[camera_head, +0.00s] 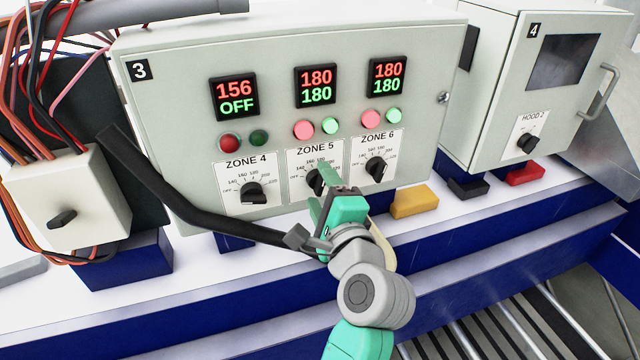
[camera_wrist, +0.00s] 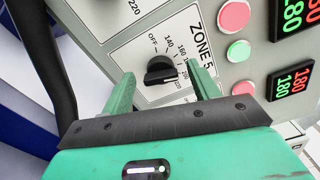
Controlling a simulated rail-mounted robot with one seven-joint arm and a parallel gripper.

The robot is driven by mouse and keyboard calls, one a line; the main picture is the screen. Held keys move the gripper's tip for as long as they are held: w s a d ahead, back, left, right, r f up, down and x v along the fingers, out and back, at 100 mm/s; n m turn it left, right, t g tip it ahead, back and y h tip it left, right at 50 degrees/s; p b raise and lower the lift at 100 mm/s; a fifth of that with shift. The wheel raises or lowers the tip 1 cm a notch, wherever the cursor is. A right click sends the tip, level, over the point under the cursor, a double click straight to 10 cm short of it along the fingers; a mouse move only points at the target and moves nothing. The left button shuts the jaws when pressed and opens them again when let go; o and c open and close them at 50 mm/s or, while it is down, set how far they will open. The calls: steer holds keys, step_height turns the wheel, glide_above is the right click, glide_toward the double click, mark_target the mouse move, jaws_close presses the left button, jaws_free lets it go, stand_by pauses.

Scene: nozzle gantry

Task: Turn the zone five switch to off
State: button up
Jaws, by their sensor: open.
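The zone five switch is a black rotary knob (camera_wrist: 160,70) on a white dial plate (camera_head: 302,158) marked OFF and with temperatures. The display above it (camera_head: 316,86) reads 180 in red and 180 in green. In the wrist view the knob's bar lies roughly level across the picture; its exact mark is hard to read. My gripper (camera_wrist: 161,76) is open, with one green finger on each side of the knob. Contact cannot be told. In the head view my gripper (camera_head: 325,182) partly covers the zone five knob and dial.
The zone 4 knob (camera_head: 251,192) is left of it, under a display reading 156 and OFF. The zone 6 knob (camera_head: 376,167) is close on the right. A black cable (camera_head: 190,200) runs past the panel's lower left to near my wrist. A yellow block (camera_head: 414,202) sits below zone 6.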

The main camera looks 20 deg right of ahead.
steer(key=shift+w, duration=0.35)
steer(key=shift+c, duration=0.2)
steer(key=c, duration=0.9)
steer(key=shift+c, duration=0.2)
